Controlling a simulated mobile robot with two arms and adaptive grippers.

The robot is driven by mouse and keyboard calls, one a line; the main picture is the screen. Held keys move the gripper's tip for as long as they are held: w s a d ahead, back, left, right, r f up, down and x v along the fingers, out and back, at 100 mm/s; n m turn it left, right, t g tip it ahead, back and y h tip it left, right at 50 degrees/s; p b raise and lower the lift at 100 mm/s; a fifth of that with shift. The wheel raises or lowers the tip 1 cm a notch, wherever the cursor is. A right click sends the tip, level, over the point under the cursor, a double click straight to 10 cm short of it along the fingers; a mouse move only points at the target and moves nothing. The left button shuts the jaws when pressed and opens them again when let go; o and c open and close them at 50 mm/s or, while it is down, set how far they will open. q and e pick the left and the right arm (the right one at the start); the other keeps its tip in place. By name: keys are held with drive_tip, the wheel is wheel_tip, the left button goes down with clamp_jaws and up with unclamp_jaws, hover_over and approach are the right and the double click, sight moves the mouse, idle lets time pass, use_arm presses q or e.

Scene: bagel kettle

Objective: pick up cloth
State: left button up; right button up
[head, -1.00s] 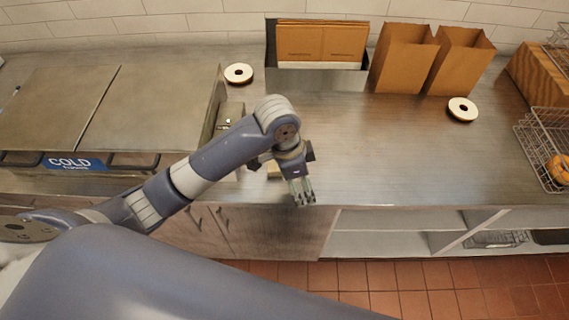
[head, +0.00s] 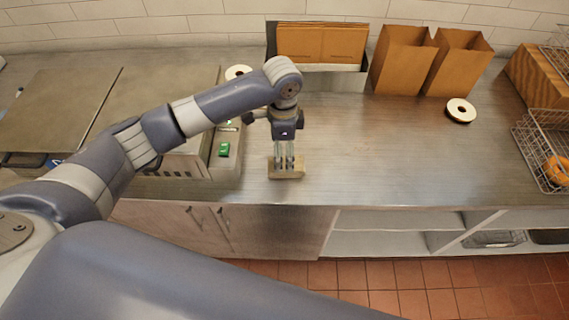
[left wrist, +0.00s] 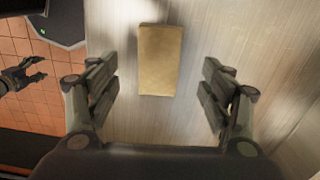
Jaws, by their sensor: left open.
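The cloth (head: 287,175) is a small tan folded rectangle lying on the steel counter near its front edge. In the left wrist view the cloth (left wrist: 160,60) lies flat, ahead of and between the spread fingers, touching neither. My left gripper (head: 287,164) points down over the cloth in the head view and partly hides it. Its open, empty fingers (left wrist: 160,95) frame the cloth in the left wrist view. My right gripper (left wrist: 25,75) shows at the left edge of the left wrist view, over the floor, with its fingers apart and nothing between them.
A steel appliance with a green switch (head: 224,149) stands left of the cloth. Paper bags (head: 402,60), a holder of brown folders (head: 322,42) and white rolls (head: 460,110) are at the back. A wire basket (head: 535,150) stands at right. The counter's middle is clear.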

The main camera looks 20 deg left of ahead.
use_arm(q)
drive_tip(key=shift+d+f+p, duration=0.1)
drive_tip(key=shift+f+p, duration=0.25)
wheel_tip(320, 180, down, 4)
drive_tip(key=shift+d+r+p, duration=0.15)
drive_tip(key=shift+p, duration=0.55)
drive_tip(key=shift+f, duration=0.35)
drive_tip(key=shift+c, duration=0.5)
drive_tip(key=c, duration=1)
